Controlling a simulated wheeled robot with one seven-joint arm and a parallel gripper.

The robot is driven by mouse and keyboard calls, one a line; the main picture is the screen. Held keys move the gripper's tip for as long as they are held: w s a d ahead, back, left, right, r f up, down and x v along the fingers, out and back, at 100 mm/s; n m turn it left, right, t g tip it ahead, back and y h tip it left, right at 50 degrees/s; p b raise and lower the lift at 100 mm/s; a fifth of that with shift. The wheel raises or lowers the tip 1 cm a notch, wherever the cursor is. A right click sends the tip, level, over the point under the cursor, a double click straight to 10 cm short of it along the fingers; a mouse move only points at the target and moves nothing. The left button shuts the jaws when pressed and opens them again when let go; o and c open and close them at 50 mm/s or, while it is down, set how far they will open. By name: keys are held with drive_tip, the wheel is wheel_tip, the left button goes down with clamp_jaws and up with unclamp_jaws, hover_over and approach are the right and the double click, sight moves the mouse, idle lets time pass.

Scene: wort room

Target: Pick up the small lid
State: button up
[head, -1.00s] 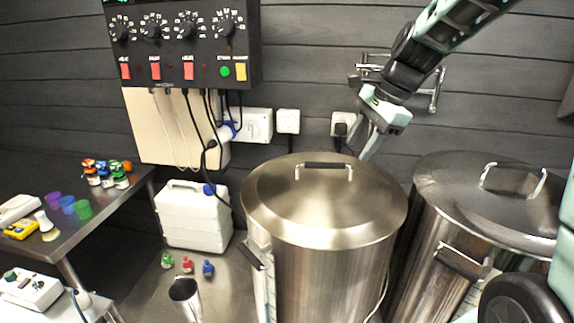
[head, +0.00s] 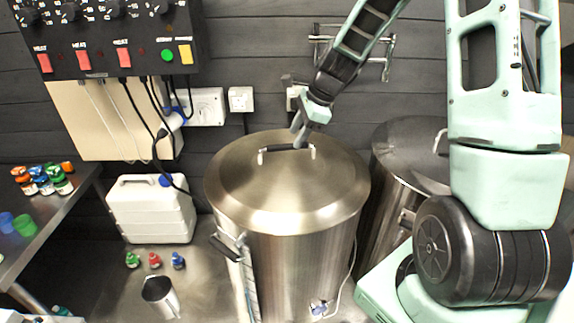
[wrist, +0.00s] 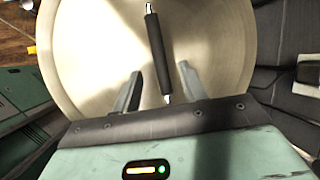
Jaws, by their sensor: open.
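A round steel lid (head: 265,185) with a black-gripped handle (head: 285,148) sits on the tall steel pot (head: 300,260) in the middle of the head view. In the wrist view the same lid (wrist: 95,60) fills the upper middle, with its handle (wrist: 154,45) running up the picture. My gripper (head: 300,143) is at the right end of this handle. In the wrist view my gripper (wrist: 160,83) is open, one finger on each side of the handle's near end. I cannot tell whether the fingers touch it. A second lid (head: 405,145) on the right pot is partly hidden by my arm.
A white jerrycan (head: 150,210), several small bottles and a steel jug (head: 160,295) stand left of the pot. A control box (head: 110,40) with hanging cables is on the wall. A wall rail (head: 385,55) is behind my arm. A side table (head: 75,200) holds jars and cups.

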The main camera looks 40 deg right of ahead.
sight(288, 147)
drive_tip(key=shift+a+p+x, duration=0.15)
drive_tip(key=shift+p+x, duration=0.5)
drive_tip(key=shift+x, duration=0.45)
drive_tip(key=shift+a+p+x, duration=0.1)
drive_tip(key=shift+p+x, duration=0.55)
drive_tip(key=shift+x, duration=0.45)
drive_tip(key=shift+w+a+f, duration=0.1)
drive_tip(key=shift+w+f, duration=0.3)
drive_tip(key=shift+f, duration=0.15)
clamp_jaws()
